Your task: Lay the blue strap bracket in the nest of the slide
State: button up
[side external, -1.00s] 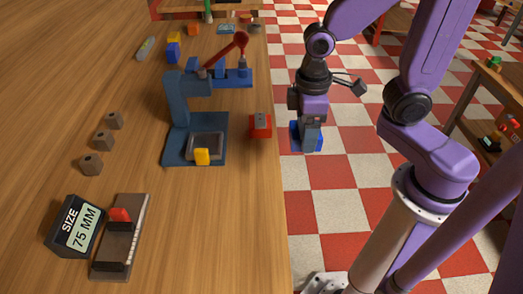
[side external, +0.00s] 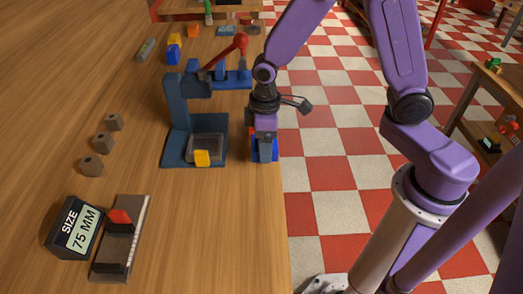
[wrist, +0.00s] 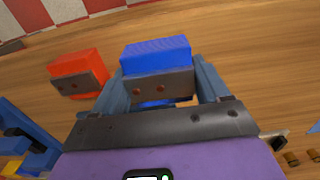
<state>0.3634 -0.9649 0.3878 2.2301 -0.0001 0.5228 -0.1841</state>
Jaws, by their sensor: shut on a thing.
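My gripper (side external: 265,152) is shut on the blue strap bracket (side external: 276,148), near the table's right edge. In the wrist view the bracket (wrist: 156,55) sits between the two fingers (wrist: 160,88), its blue top and a grey-brown face with two holes showing. The blue press (side external: 178,118) stands left of my gripper. On its base is a grey tray-like part, which looks like the slide with its nest (side external: 205,146), with a yellow tab (side external: 202,158) in front. The bracket is apart from it, to its right. I cannot tell the bracket's height above the table.
A red block (wrist: 77,73) stands beside the bracket in the wrist view; my gripper mostly hides it in the side view. The press's red lever (side external: 228,55) rises behind my gripper. A size display (side external: 75,228), a gauge (side external: 120,240) and brown blocks (side external: 103,141) lie left.

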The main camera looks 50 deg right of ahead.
jog(key=f, duration=0.1)
jog(key=w+f, duration=0.1)
jog(key=f, duration=0.1)
jog(key=shift+a, duration=0.1)
jog(key=shift+f, duration=0.4)
jog(key=shift+f, duration=0.2)
jog(key=o, duration=1.1)
notch_tip(320, 180, up, 18)
jog(key=f, duration=0.1)
jog(key=s+d+n, duration=0.1)
jog(key=s+d, duration=0.1)
jog(key=s, duration=0.5)
jog(key=s+d+f+n, duration=0.1)
jog(key=s+d, duration=0.1)
jog(key=s, duration=0.5)
jog(key=s+d+f+n, duration=0.1)
jog(key=s+d, duration=0.1)
jog(key=s, duration=0.5)
jog(key=shift+s+d+n, duration=0.15)
jog(key=shift+d+n, duration=0.15)
jog(key=shift+d, duration=0.05)
